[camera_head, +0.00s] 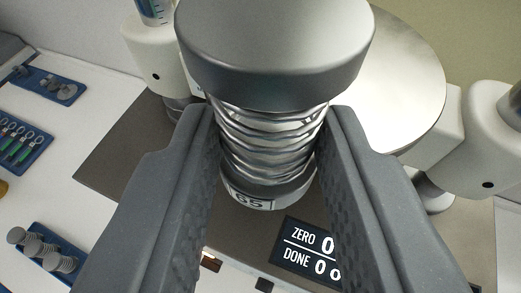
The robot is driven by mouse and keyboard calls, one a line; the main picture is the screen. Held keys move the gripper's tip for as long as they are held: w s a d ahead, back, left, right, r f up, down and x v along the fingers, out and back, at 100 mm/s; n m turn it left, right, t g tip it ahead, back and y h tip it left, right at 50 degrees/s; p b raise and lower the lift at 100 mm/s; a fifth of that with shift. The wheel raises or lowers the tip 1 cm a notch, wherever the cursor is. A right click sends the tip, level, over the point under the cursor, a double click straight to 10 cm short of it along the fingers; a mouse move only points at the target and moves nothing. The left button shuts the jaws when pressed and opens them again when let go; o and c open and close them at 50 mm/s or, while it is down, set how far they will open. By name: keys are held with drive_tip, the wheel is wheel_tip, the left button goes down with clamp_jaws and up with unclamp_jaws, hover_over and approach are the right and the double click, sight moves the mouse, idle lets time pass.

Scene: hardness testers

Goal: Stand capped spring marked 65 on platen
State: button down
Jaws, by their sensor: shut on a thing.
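My gripper (270,140) is shut on a capped spring (268,128), one dark finger on each side of its coils. The spring has a wide grey metal cap at the top and a smaller cap below with a label reading 65. It looks upright and close to the camera. A large round, shiny metal plate (405,85), which looks like the platen, shows behind it to the right. The spring hides part of this plate. I cannot tell the gap between the spring's lower cap and any surface beneath.
A black display (310,252) reads ZERO 0 and DONE 0 0. White machine parts (158,55) stand at the upper left and right (487,140). Blue trays at the left hold small metal parts (48,86), green tools (18,148) and grey capped pieces (42,250).

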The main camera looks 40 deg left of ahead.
drive_tip(key=shift+w+a+f+p, duration=0.1)
drive_tip(key=shift+w+a+p, duration=0.5)
drive_tip(key=shift+w, duration=1.1)
drive_tip(key=shift+w+a+r+p, duration=0.15)
drive_tip(key=shift+w+p, duration=0.85)
drive_tip(key=shift+w, duration=0.7)
drive_tip(key=shift+w+a+f+p, duration=0.15)
drive_tip(key=shift+w+a+p, duration=0.45)
drive_tip(key=shift+w, duration=1.1)
drive_tip(key=shift+d+f, duration=0.2)
drive_tip(key=shift+f, duration=0.15)
drive_tip(key=shift+f+b, duration=0.15)
drive_tip(key=shift+b, duration=0.3)
drive_tip(key=shift+s+b, duration=0.15)
drive_tip(key=shift+b, duration=0.3)
drive_tip(key=c, duration=0.7)
unclamp_jaws()
drive_tip(key=shift+s+d, duration=0.1)
